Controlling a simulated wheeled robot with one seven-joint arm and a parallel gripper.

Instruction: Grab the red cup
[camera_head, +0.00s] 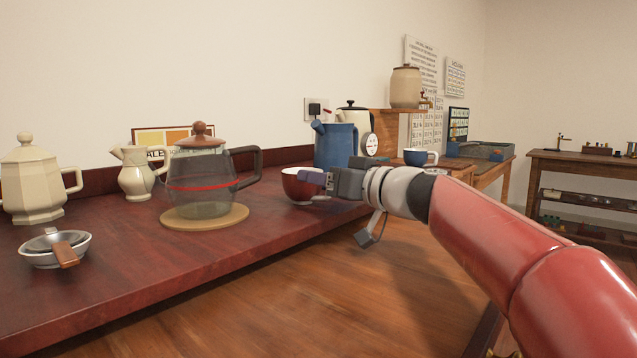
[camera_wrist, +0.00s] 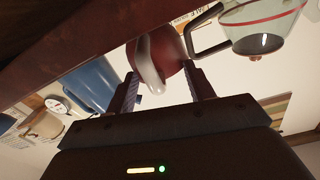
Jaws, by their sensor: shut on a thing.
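The red cup (camera_head: 298,187) stands on the dark red shelf, in front of the blue pitcher and right of the glass teapot. Its inside looks pale. My gripper (camera_head: 318,180) reaches in from the right at the cup's right side. In the wrist view, the red cup (camera_wrist: 174,56) and its pale handle (camera_wrist: 150,68) lie between the two fingers of my gripper (camera_wrist: 163,88), which is shut on the cup. The exact contact of the fingertips is partly hidden. The cup looks upright in the head view, and I cannot tell whether it touches the shelf.
A glass teapot (camera_head: 205,185) on a round wooden board (camera_head: 180,222) stands left of the cup. The blue pitcher (camera_head: 336,146) is close behind. A blue cup (camera_head: 418,157) is farther right. The shelf's front (camera_head: 110,290) is mostly clear, with a small strainer bowl (camera_head: 40,259) at left.

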